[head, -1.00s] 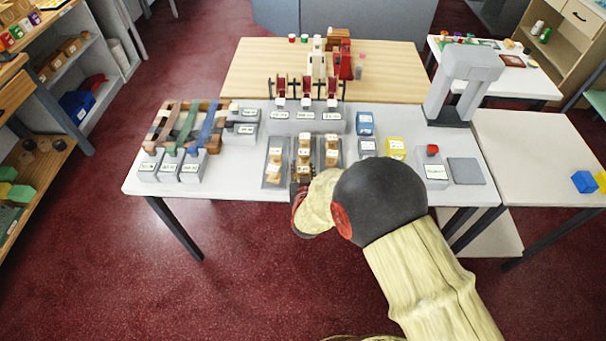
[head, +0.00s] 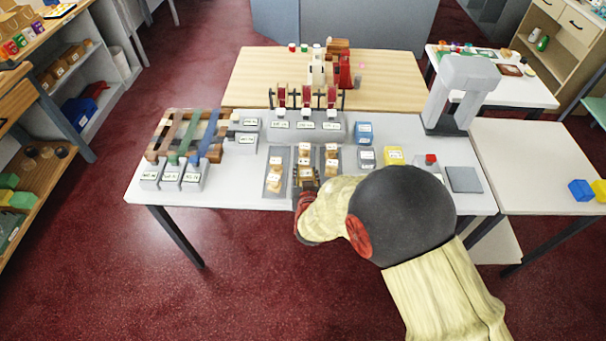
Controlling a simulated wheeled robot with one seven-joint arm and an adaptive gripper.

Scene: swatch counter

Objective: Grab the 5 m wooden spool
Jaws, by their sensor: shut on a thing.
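Small wooden spools with white labels stand in three rows on narrow grey holders at the front middle of the counter. One row is on the left holder (head: 288,157), one in the middle and one on the right. The labels are too small to read, so I cannot tell which spool is the 5 m one. My gripper (head: 306,184) is at the front end of the middle row, shut on the front wooden spool (head: 306,172) there. My wrist and fingers hide part of this spool and the holder's front. I cannot tell whether it is lifted.
Ribbon strips on a wooden rack (head: 187,132) stand at the left. Dark red reels on a grey stand (head: 307,128) are behind the spools. Blue (head: 364,132) and yellow (head: 394,156) boxes and a grey arch (head: 462,92) stand to the right.

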